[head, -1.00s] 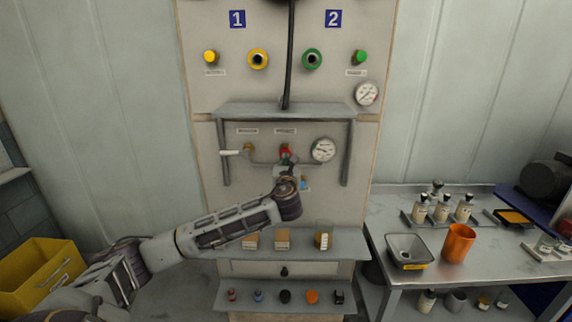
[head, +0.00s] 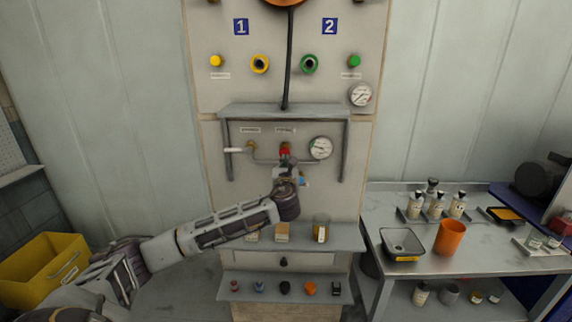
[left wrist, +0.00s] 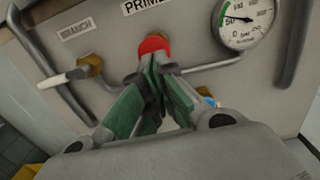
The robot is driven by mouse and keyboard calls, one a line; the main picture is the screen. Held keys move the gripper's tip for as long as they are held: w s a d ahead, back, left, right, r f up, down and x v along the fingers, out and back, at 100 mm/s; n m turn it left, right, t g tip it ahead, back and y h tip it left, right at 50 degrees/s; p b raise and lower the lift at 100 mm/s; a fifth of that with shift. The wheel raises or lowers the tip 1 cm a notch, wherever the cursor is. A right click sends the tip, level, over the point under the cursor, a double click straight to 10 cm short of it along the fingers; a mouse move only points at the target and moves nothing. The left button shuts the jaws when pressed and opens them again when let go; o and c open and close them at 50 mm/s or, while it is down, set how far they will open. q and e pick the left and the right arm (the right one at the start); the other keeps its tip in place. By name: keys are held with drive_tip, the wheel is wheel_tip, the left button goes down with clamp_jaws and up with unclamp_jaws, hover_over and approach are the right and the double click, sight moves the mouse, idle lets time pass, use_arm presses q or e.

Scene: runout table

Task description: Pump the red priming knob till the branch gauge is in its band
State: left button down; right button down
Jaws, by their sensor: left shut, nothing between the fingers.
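The red priming knob (head: 285,150) is on the panel under the small shelf; in the left wrist view its red cap (left wrist: 153,44) shows just beyond my fingertips. My left gripper (head: 284,166) is shut and empty, its fingertips (left wrist: 156,66) in front of the knob's lower part. Whether they touch it I cannot tell. The branch gauge (head: 320,148) is right of the knob. In the left wrist view the gauge (left wrist: 246,20) has a green band at upper left, and its needle points left, near the band's lower end. My right gripper is not in view.
A white-handled branch valve (head: 242,149) is left of the knob. A bracketed shelf (head: 283,110) overhangs this area, with a black hose hanging above. A lower shelf (head: 345,238) holds small items. A side table (head: 480,250) with bottles and an orange cup stands at right.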

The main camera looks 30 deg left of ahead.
use_arm(q)
drive_tip(key=b+v, duration=0.2)
drive_tip(key=v, duration=0.7)
drive_tip(key=shift+s+f, duration=0.2)
idle(0.3)
drive_tip(key=shift+d, duration=0.15)
idle(1.0)
